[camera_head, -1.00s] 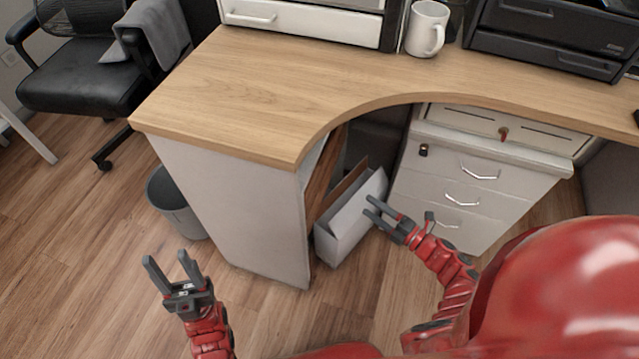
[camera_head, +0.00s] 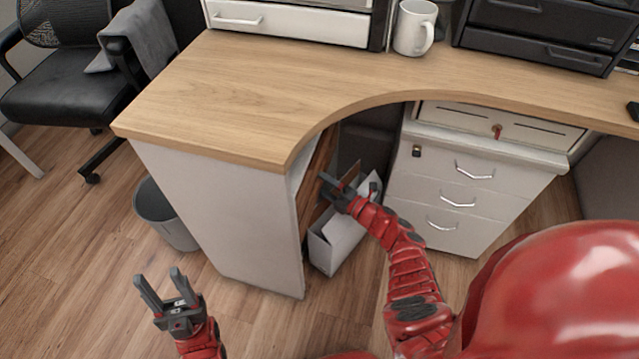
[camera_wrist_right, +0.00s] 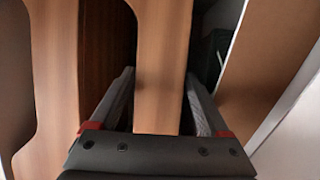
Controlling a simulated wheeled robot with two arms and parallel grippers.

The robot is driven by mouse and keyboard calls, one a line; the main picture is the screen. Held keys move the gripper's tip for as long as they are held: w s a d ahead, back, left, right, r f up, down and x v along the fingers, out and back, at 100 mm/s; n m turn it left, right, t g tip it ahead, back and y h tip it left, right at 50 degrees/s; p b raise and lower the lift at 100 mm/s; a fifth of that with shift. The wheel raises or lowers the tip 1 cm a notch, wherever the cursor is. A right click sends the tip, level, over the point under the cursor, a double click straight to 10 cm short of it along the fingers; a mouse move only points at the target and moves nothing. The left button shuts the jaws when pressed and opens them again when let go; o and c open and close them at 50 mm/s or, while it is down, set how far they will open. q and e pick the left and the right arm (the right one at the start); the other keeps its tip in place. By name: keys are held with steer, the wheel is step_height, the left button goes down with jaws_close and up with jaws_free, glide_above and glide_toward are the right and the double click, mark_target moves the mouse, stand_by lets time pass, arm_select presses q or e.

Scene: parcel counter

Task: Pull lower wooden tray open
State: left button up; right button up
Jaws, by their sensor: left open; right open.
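Brown wooden tray fronts (camera_head: 316,188) show at a steep angle inside the open side of the white desk end, under the desktop. In the right wrist view a wooden tray front (camera_wrist_right: 160,65) stands between the two fingers of my right gripper (camera_wrist_right: 160,100), with dark gaps on both sides. My right gripper (camera_head: 328,183) is open, one finger to each side of that front; I cannot tell whether they touch it. I cannot tell from the pictures which tray is the lower one. My left gripper (camera_head: 158,276) is open and empty over the floor.
A white open box (camera_head: 340,240) stands on the floor just below my right gripper. A white drawer cabinet (camera_head: 450,190) is to its right. The wooden desktop (camera_head: 235,95) overhangs the trays. A grey bin (camera_head: 165,215) stands left of the desk end.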

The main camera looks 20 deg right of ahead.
steer(key=shift+w, duration=0.1)
jaws_close()
stand_by(0.4)
